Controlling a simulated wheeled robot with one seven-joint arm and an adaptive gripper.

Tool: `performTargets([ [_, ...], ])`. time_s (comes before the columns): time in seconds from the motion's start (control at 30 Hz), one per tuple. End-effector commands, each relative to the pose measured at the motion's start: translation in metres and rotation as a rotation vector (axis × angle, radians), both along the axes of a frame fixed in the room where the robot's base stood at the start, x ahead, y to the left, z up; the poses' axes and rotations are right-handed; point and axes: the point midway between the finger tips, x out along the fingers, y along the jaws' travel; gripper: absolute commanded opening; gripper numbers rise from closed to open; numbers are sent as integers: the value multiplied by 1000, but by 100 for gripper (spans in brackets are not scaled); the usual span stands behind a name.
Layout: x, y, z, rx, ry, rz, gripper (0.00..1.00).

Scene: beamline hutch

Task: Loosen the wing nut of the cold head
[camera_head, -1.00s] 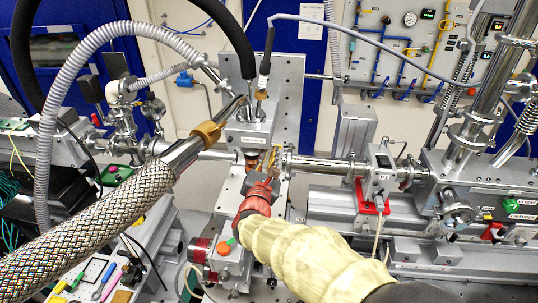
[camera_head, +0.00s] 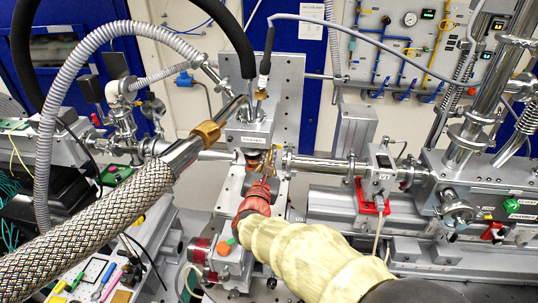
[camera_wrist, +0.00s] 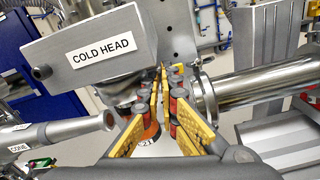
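The cold head is a grey block labelled COLD HEAD (camera_wrist: 100,52) at the upper left of the wrist view. In the head view the cold head (camera_head: 247,138) stands at the centre, with a copper-coloured part (camera_head: 253,161) below it. My gripper (camera_head: 266,164) is just below and in front of it, with its red wrist part toward me. In the wrist view my gripper (camera_wrist: 162,76) has yellow fingers with red and dark pads that converge to a narrow gap beside the block's lower right. I cannot make out the wing nut; the fingertips may hide it.
A steel beam pipe (camera_head: 325,166) runs right from the cold head; in the wrist view the pipe (camera_wrist: 245,82) is close to the fingers. A braided hose (camera_head: 95,222) crosses the left foreground. A grey upright plate (camera_head: 287,100) stands behind.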

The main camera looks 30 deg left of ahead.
Motion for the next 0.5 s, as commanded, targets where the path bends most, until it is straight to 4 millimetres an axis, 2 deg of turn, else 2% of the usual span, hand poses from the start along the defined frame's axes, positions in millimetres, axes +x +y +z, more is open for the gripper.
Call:
performTargets([
  [0.13, 0, 0, 0, -56, -16, 0, 0],
  [0.4, 0, 0, 0, -57, -18, 0, 0],
  [0.5, 0, 0, 0, -57, -18, 0, 8],
])
